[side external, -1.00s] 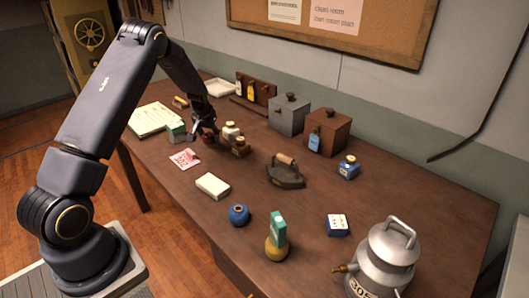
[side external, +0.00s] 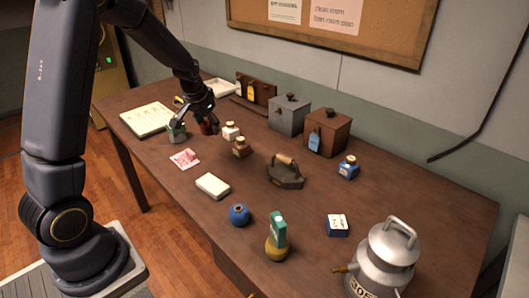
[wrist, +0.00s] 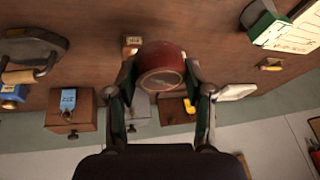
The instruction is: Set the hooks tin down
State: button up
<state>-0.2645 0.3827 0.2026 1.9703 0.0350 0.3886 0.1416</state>
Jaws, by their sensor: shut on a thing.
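A round, dark red tin (side external: 209,128) is at my gripper, toward the left rear of the brown table (side external: 330,195); I can read no label on it. In the wrist view the tin (wrist: 160,66) sits between the two fingertips, its flat round face toward the camera. My gripper (side external: 198,123) is shut on it, and it also shows in the wrist view (wrist: 160,78). The side view does not clearly show whether the tin touches the table or hangs just above it.
A green and white box (side external: 177,132) stands close left of the tin; small bottles (side external: 231,131) stand close right. Papers (side external: 147,117), a pink card (side external: 184,159), a white box (side external: 212,186) and an iron (side external: 285,172) lie around.

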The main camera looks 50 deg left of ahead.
jog(key=w+d+m+h, duration=0.2)
jog(key=w+d+m, duration=0.1)
jog(key=w+d, duration=0.6)
send_near(276, 149)
jog(key=shift+w+a+f+t, duration=0.15)
jog(key=shift+w+f, duration=0.15)
jog(key=shift+f, duration=0.2)
jog(key=shift+w+f+t, duration=0.15)
jog(key=shift+w+f, duration=0.15)
jog(key=shift+f, duration=0.2)
jog(key=shift+w+f, duration=0.35)
jog(key=shift+f, duration=0.1)
jog(key=shift+w+f, duration=0.1)
jog(key=shift+f, duration=1.4)
jog(key=shift+f, duration=0.15)
jog(key=o, duration=1.2)
jog(key=shift+c, duration=0.2)
